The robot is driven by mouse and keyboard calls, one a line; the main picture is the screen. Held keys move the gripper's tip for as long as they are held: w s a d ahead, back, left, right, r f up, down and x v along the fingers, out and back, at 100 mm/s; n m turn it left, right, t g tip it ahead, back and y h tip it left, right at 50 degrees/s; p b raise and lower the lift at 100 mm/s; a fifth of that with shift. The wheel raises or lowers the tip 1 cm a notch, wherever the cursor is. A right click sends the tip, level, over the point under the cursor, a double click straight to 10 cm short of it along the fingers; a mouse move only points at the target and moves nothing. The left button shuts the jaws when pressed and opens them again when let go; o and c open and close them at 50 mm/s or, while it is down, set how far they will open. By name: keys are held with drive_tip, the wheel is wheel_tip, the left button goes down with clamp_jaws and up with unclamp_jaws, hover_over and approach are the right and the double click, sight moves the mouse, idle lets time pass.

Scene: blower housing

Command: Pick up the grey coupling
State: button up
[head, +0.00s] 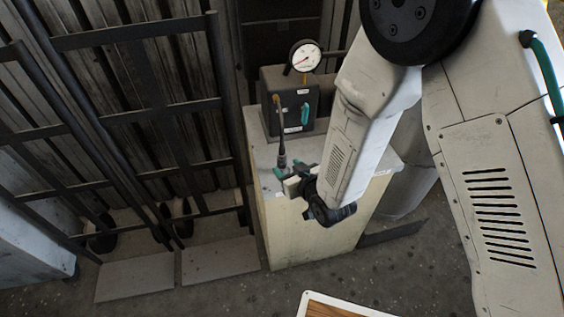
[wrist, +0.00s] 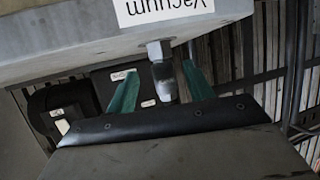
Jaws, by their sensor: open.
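The grey coupling (head: 282,160) stands near the front left of the cabinet top, with a thin dark hose rising from it. In the wrist view, which looks upside down, the coupling (wrist: 164,80) is a short grey cylinder on a hex fitting. My gripper (head: 289,170) is at the coupling, low over the cabinet top, with its green fingers apart. In the wrist view the fingers of my gripper (wrist: 161,78) appear on either side of the coupling, with visible gaps. I cannot tell how deep between them it sits.
The pale cabinet (head: 310,232) carries a dark box (head: 292,88) with a round dial gauge (head: 305,56) behind the coupling. A label reading "VACUUM" (wrist: 163,10) is close by in the wrist view. Dark metal racks (head: 140,110) stand to the left.

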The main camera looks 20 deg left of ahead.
sight(279, 162)
drive_tip(key=x, duration=0.5)
drive_tip(key=shift+w+a+f, duration=0.1)
drive_tip(key=shift+w+a, duration=0.05)
drive_tip(key=shift+a, duration=0.15)
clamp_jaws()
